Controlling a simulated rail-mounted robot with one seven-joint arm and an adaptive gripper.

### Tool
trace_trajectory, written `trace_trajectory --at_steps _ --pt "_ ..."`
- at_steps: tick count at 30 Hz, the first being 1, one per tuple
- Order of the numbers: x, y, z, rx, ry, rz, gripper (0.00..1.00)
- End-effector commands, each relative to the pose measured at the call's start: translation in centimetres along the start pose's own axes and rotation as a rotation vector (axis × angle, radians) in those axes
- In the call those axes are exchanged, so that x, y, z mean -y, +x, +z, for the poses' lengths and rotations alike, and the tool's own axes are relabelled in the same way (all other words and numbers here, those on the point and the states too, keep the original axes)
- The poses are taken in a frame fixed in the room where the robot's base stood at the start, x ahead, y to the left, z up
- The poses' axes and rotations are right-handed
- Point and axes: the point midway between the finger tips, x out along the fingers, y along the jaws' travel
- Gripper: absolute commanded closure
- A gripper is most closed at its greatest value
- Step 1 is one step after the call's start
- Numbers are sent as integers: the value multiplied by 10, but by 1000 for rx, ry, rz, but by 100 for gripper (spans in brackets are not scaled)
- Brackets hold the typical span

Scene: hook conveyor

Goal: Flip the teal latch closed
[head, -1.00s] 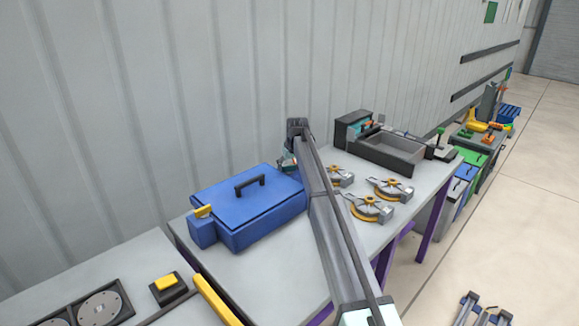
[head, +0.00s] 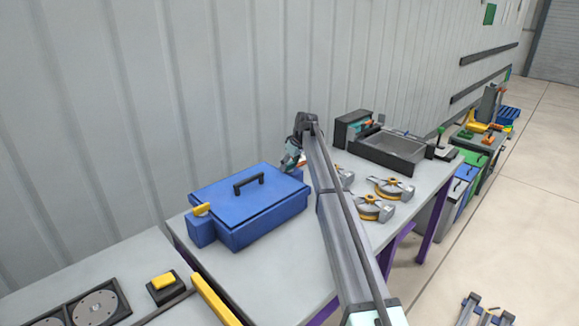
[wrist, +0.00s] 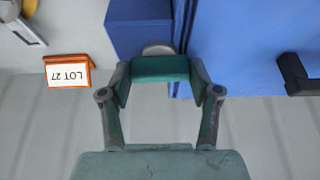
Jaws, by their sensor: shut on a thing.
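The teal latch (wrist: 160,68) shows in the wrist view as a short bar between my fingertips, in front of a round grey piece beside the blue box (wrist: 235,50). My gripper (wrist: 160,84) is shut on it, one finger at each end. In the head view my gripper (head: 291,161) is at the far right corner of the blue box (head: 250,222), tilted down towards it. There the latch cannot be made out. The box's lid is down.
An orange LOT 27 sign (wrist: 68,72) stands near the gripper. A yellow lever (head: 201,209) is on the box's left end. Round grey-and-yellow fixtures (head: 372,208) and a grey tray (head: 390,150) stand to the right. The wall is close behind.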

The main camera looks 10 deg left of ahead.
Motion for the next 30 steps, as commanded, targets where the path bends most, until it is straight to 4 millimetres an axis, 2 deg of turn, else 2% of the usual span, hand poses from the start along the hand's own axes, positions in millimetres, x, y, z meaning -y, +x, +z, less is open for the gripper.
trace_trajectory --at_steps 6,7,9,22,26,30 --pt "0 1 0 1 -4 0 72" --pt "0 1 0 1 -4 0 34" --pt "0 1 0 1 -4 1 12" --pt "0 -4 0 0 -1 2 12" --pt "0 -18 0 -1 -1 2 12" --pt "0 -43 0 -1 -1 2 12"
